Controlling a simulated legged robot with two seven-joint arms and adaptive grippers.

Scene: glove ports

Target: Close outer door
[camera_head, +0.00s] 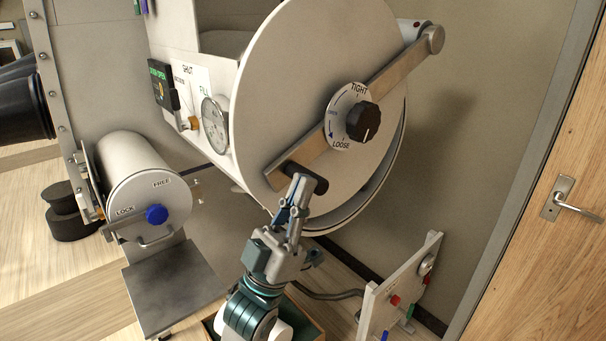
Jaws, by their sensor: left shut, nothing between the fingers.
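The outer door is a large round white disc (290,80) at the end of a white chamber. A metal bar (385,78) crosses it, with a black knob (363,121) on a dial marked TIGHT and LOOSE. A black handle (312,180) sits at the bar's lower left end. A curved rim with a dark gap shows behind the disc at the lower right; I cannot tell how far the door stands from its seat. My left gripper (298,192) is shut and empty, its tips at the handle; I cannot tell if they touch. My right gripper is not in view.
A smaller white cylinder (150,170) with a blue knob, marked LOCK and FREE, is at left above a grey metal shelf (175,288). A gauge (214,124) is on the chamber's side. A white panel (392,292) stands lower right. A wooden door (545,270) is far right.

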